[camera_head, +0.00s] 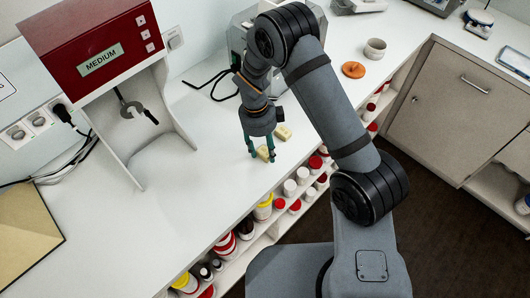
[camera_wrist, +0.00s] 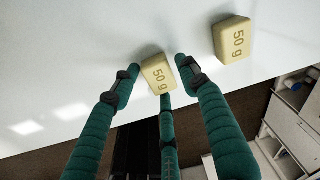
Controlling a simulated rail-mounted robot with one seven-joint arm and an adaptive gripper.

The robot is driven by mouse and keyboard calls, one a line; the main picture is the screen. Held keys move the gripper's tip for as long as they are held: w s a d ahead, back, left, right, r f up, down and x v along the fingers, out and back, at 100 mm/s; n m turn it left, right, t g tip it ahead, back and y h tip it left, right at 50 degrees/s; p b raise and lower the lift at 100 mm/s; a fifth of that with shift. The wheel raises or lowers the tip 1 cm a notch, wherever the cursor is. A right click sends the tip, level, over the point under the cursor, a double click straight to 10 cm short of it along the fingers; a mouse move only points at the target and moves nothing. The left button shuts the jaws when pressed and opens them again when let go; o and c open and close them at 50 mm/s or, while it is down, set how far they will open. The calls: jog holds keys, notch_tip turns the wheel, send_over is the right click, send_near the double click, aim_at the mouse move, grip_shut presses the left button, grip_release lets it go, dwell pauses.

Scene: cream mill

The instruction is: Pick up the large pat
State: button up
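One pat (camera_wrist: 158,76) (camera_head: 262,152) is near the counter's front edge, between the teal fingers of my gripper (camera_wrist: 158,72) (camera_head: 260,158). The fingers are spread, with a gap on the pat's left; the right fingertip is very close to it, and I cannot tell if it touches. The other pat (camera_wrist: 232,40) (camera_head: 283,132) lies apart to the right of the fingers and looks slightly larger in the wrist view.
A red and white machine labelled "MEDIUM" (camera_head: 95,45) stands at the back left. An orange ring-like item (camera_head: 353,69) and a small pale cup (camera_head: 375,49) are farther right. Shelves of jars (camera_head: 264,207) lie below the front edge. The counter left of my gripper is clear.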

aim_at(266, 152)
jog(key=c, duration=0.8)
jog(key=shift+c, duration=0.2)
jog(key=shift+r, duration=0.15)
jog(key=shift+w+r+b, duration=0.1)
jog(key=shift+r+b, duration=0.4)
jog(key=shift+r, duration=0.05)
jog(key=r, duration=0.1)
jog(key=r+b, duration=0.1)
jog(key=b, duration=0.1)
jog(key=shift+s+d+r, duration=0.25)
jog(key=shift+r, duration=0.15)
jog(key=s+d+r+b, duration=0.3)
jog(key=s+d+r, duration=0.4)
jog(key=s, duration=0.1)
jog(key=shift+d, duration=0.3)
